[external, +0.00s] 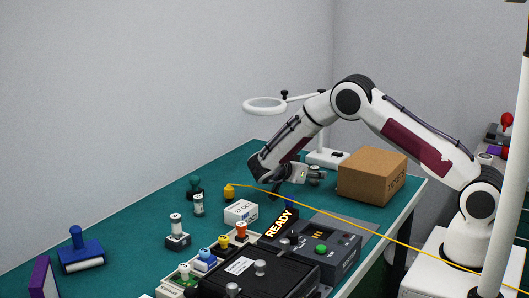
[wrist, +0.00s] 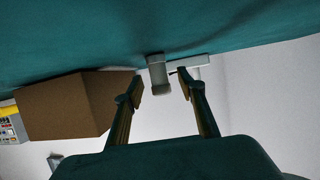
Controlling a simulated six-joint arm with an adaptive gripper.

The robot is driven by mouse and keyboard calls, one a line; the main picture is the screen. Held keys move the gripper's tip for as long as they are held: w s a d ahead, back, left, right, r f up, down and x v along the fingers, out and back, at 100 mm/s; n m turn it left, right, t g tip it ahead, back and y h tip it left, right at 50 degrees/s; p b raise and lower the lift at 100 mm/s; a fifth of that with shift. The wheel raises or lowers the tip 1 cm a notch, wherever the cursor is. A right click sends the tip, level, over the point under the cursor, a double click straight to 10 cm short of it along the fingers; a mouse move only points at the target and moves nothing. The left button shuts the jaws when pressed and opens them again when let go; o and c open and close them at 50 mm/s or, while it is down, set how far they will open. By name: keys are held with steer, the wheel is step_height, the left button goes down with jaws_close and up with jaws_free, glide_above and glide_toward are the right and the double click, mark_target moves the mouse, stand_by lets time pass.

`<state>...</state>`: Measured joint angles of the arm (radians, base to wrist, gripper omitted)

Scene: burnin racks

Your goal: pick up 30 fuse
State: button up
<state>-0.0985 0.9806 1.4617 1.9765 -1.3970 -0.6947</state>
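My gripper (wrist: 161,82) is open in the wrist view, its two fingers apart. A small pale grey cylinder (wrist: 158,74), possibly the fuse, shows between the fingertips, with a visible gap on each side; its marking cannot be read. In the external view my gripper (external: 303,173) is low over the green table, left of the cardboard box, and partly hides what is at its tips. Another small pale cylinder with a green band (external: 198,205) stands on the table further left. No "30" label is legible in either view.
A cardboard box (external: 372,177) stands close on the right; it also shows in the wrist view (wrist: 70,105). A ring lamp's white base (external: 326,158) is behind my gripper. A yellow cable crosses in front. A READY sign (external: 279,224) and dark test units stand at the front.

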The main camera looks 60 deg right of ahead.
steer(key=shift+s+d+f, duration=0.1)
steer(key=shift+d+f, duration=0.2)
steer(key=shift+d, duration=0.35)
jaws_close()
